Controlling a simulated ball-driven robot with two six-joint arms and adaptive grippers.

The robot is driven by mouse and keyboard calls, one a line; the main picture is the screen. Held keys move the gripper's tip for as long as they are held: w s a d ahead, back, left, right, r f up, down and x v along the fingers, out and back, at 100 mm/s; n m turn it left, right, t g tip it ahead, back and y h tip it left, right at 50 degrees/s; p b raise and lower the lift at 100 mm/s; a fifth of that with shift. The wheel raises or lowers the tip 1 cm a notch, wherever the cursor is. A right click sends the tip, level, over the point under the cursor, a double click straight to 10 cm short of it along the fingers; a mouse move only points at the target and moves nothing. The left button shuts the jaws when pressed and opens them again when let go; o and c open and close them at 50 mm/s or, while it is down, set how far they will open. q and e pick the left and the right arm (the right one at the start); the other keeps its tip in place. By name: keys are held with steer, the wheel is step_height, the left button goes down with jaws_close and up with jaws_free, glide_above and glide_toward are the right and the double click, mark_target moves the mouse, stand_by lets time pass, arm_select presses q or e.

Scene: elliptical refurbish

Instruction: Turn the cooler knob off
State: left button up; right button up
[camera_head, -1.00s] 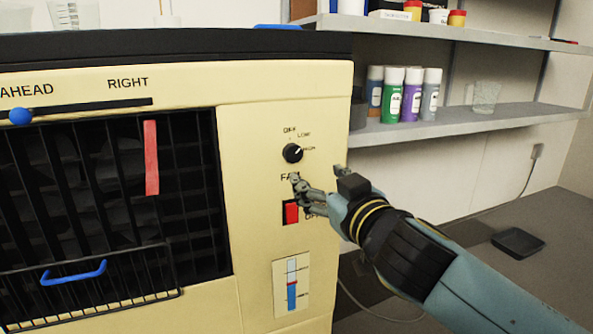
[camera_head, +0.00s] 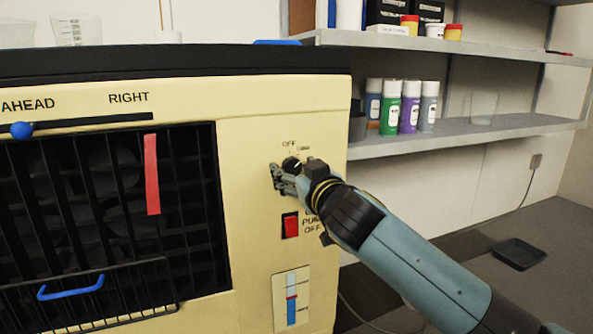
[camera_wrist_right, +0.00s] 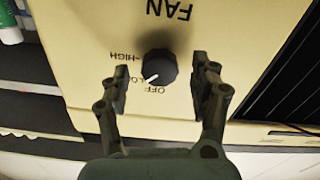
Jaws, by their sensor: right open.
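The cooler (camera_head: 245,140) is a cream box with a black top, filling the left of the head view. Its black round knob (camera_head: 291,164) sits on the front panel near the right edge, below the OFF and LOW labels. It also shows in the right wrist view (camera_wrist_right: 160,66), upside down, with its white pointer toward LOW, beside OFF. My right gripper (camera_head: 288,172) is at the knob and partly hides it in the head view. In the wrist view its open fingers (camera_wrist_right: 161,80) stand on either side of the knob, with gaps visible. My left gripper is not in view.
A red pump switch (camera_head: 290,225) is just below the gripper, and a water gauge (camera_head: 291,297) lower down. A black grille with a red strip (camera_head: 152,175) is at the left. Shelves with spray cans (camera_head: 410,107) stand at the right.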

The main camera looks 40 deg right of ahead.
steer(key=c, duration=1.2)
